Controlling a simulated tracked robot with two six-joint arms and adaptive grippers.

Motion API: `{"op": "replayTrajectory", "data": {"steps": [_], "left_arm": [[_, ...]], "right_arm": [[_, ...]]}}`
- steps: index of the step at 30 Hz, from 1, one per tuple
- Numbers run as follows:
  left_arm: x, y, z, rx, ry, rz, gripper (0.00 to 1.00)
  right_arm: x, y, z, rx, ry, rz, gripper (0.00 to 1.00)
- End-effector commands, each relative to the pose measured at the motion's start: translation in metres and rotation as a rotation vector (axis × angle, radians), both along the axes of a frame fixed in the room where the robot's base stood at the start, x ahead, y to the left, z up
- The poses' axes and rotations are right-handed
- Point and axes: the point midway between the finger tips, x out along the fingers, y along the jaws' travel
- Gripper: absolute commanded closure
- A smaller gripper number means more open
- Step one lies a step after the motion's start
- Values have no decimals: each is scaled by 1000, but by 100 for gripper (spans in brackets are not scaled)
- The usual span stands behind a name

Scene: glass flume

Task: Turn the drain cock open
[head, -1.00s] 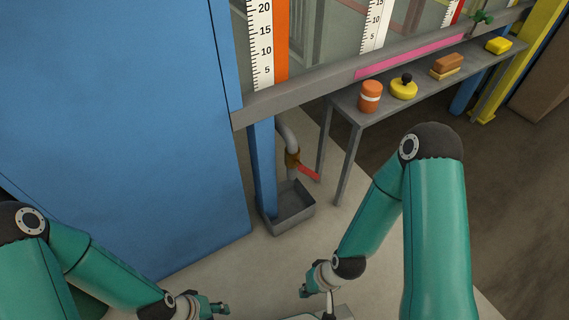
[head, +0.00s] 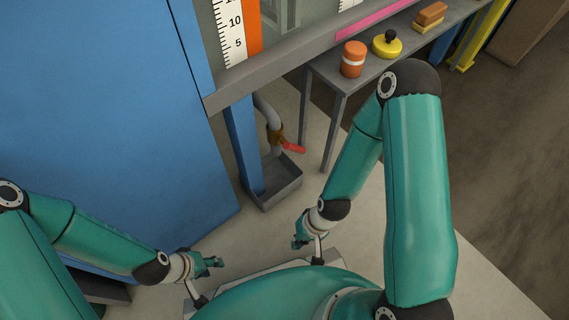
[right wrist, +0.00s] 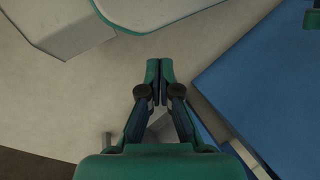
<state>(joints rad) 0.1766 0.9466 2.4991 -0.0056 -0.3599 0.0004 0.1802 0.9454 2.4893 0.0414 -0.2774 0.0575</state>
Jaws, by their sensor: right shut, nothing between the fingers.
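The drain cock (head: 276,138) is a brass-coloured fitting on a grey bent pipe in the head view, below the flume's edge. Its red lever (head: 294,149) points right and slightly down. My right gripper (head: 298,244) is in front of and below the cock, well apart from it. In the right wrist view its fingers (right wrist: 160,72) are together and hold nothing. My left gripper (head: 216,262) is further left, low over the floor and away from the cock; its fingers are too small to judge. I cannot make out the cock in the right wrist view.
A grey drip tray (head: 282,194) stands on the floor under the cock, beside a blue post (head: 243,147). A large blue panel (head: 110,110) fills the left. A grey bench (head: 335,82) at right bears an orange jar (head: 353,58) and a yellow disc (head: 386,46).

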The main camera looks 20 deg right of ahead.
Motion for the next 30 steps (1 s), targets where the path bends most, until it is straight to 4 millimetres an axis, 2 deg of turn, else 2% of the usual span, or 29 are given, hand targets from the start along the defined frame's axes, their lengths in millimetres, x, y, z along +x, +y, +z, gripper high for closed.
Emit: {"op": "replayTrajectory", "data": {"steps": [5, 8, 11, 14, 16, 18, 20, 21, 22, 25, 27, 30], "left_arm": [[0, 0, 5, 0, 0, 0, 60], [0, 0, 14, 0, 0, 0, 60], [0, 0, 29, 0, -1, 0, 60], [0, 0, 51, 0, -1, 0, 60], [0, 0, 71, 0, -1, 0, 60], [0, 0, 93, 0, -1, 0, 60], [0, 0, 116, 0, -1, 0, 60], [0, 0, 129, 0, -1, 0, 60], [1, 0, 137, 0, -1, 0, 60], [0, 0, 156, 0, -1, 0, 60], [0, 0, 164, 0, -1, 0, 60], [0, 0, 169, 0, 0, 0, 60]], "right_arm": [[-38, 7, 5, 6, 372, -299, 100], [-58, 27, 22, 34, 701, -576, 100], [-53, 62, 54, 129, 1087, -902, 100], [-12, 92, 90, 319, 1490, -1218, 100], [35, 96, 110, 523, 1764, -1419, 100], [83, 80, 121, 783, 1999, -1587, 100], [115, 50, 121, 1041, 2159, -1706, 100], [128, 28, 116, 1205, 2230, -1767, 100], [132, 14, 111, -1279, -2212, 1761, 100], [129, -21, 94, -1336, -1992, 1627, 100], [121, -33, 86, -1346, -1908, 1580, 100], [113, -39, 79, -1344, -1853, 1553, 100]]}}
